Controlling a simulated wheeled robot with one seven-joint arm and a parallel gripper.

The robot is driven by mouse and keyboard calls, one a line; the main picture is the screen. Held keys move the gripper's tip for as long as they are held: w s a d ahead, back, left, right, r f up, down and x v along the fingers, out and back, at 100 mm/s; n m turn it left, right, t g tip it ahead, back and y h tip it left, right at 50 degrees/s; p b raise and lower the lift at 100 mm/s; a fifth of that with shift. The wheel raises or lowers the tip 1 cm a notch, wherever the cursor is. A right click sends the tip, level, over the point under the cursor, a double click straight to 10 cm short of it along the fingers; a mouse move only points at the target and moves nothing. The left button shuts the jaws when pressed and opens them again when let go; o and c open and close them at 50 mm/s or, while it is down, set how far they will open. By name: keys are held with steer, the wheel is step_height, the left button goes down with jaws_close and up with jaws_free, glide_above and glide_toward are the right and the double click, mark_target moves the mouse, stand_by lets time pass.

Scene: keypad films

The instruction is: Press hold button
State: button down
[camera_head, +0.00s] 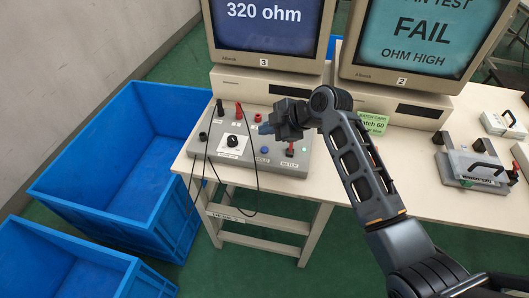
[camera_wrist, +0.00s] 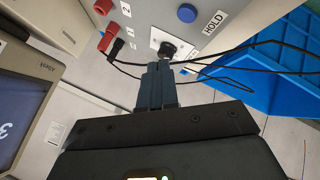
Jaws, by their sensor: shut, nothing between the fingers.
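The blue hold button (camera_head: 265,150) is on the sloped grey panel (camera_head: 217,153) under monitor 3. In the wrist view the blue button (camera_wrist: 187,13) sits near the top edge, beside a white HOLD label (camera_wrist: 214,22). My gripper (camera_head: 262,128) is over the panel, and in the head view it appears just behind the button. In the wrist view my gripper (camera_wrist: 157,68) has its fingers together and empty, pointing toward the black rotary knob (camera_wrist: 178,48). The fingers are apart from the button; their height above the panel is hard to tell.
Red binding posts (camera_wrist: 107,38) and black leads (camera_wrist: 235,75) lie close to the fingers. Monitor 3 (camera_head: 262,62) reads 320 ohm; monitor 2 (camera_head: 405,80) reads FAIL. Blue crates (camera_head: 75,205) stand left of the table. A clamp fixture (camera_head: 470,165) is at right.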

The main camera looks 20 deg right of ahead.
mark_target(267, 151)
steer(key=shift+f+b, duration=1.45)
steer(key=shift+f, duration=0.85)
steer(key=shift+f+b, duration=0.4)
steer(key=shift+f+b, duration=0.35)
steer(key=shift+f, duration=0.05)
stand_by(0.7)
steer(key=shift+r, duration=0.2)
steer(key=shift+r+p, duration=0.55)
steer(key=shift+r, duration=0.1)
steer(key=shift+r, duration=0.1)
steer(key=shift+r+p, duration=1.75)
steer(key=shift+r, duration=0.7)
